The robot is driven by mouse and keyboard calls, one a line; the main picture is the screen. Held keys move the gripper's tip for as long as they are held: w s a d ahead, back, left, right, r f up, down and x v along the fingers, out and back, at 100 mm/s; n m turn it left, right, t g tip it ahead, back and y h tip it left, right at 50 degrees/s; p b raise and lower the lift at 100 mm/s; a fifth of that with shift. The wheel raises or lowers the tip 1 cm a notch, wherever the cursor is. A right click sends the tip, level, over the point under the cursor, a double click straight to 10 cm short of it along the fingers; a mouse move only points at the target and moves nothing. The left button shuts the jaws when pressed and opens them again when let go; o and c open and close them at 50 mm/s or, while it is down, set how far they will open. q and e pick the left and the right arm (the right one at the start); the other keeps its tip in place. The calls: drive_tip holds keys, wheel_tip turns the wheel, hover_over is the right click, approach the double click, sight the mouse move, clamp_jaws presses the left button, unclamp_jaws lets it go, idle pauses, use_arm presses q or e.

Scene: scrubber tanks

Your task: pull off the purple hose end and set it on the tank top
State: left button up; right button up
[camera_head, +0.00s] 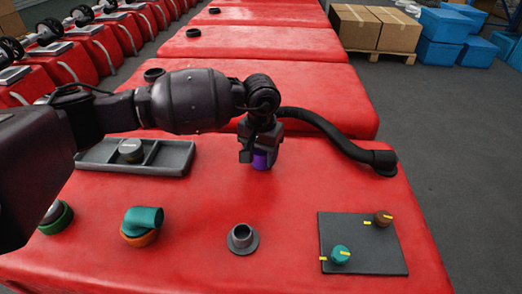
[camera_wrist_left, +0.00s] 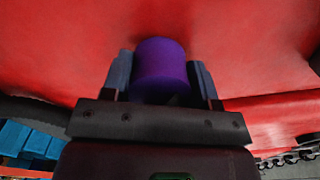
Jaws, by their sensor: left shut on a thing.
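The purple hose end (camera_head: 262,159) is between the fingers of my left gripper (camera_head: 259,152), over the middle of the near red tank top (camera_head: 200,265). In the left wrist view the purple cuff (camera_wrist_left: 160,66) sits between the two fingers, and my left gripper (camera_wrist_left: 160,82) is shut on it. The black hose (camera_head: 325,128) runs from behind the gripper to a black fitting on the tank's right side. I cannot tell whether the cuff touches the tank top. A bare grey port (camera_head: 242,238) with a dark flange stands nearer, apart from the cuff. My right gripper is not in view.
A dark divided tray (camera_head: 177,158) holds a round cap at the left. A teal cuff (camera_head: 143,219) sits on an orange-ringed port. A dark panel (camera_head: 375,257) with teal and brown knobs lies at the right. Bare red surface lies between these.

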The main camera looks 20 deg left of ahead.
use_arm(q)
drive_tip(key=shift+f, duration=0.35)
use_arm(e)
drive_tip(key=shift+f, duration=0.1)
use_arm(q)
drive_tip(key=o, duration=1.1)
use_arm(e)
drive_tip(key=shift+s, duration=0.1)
use_arm(q)
drive_tip(key=shift+o, duration=0.4)
drive_tip(key=shift+o, duration=1.1)
drive_tip(key=shift+r, duration=0.15)
drive_tip(key=shift+r+p, duration=1)
drive_tip(key=shift+r, duration=2.9)
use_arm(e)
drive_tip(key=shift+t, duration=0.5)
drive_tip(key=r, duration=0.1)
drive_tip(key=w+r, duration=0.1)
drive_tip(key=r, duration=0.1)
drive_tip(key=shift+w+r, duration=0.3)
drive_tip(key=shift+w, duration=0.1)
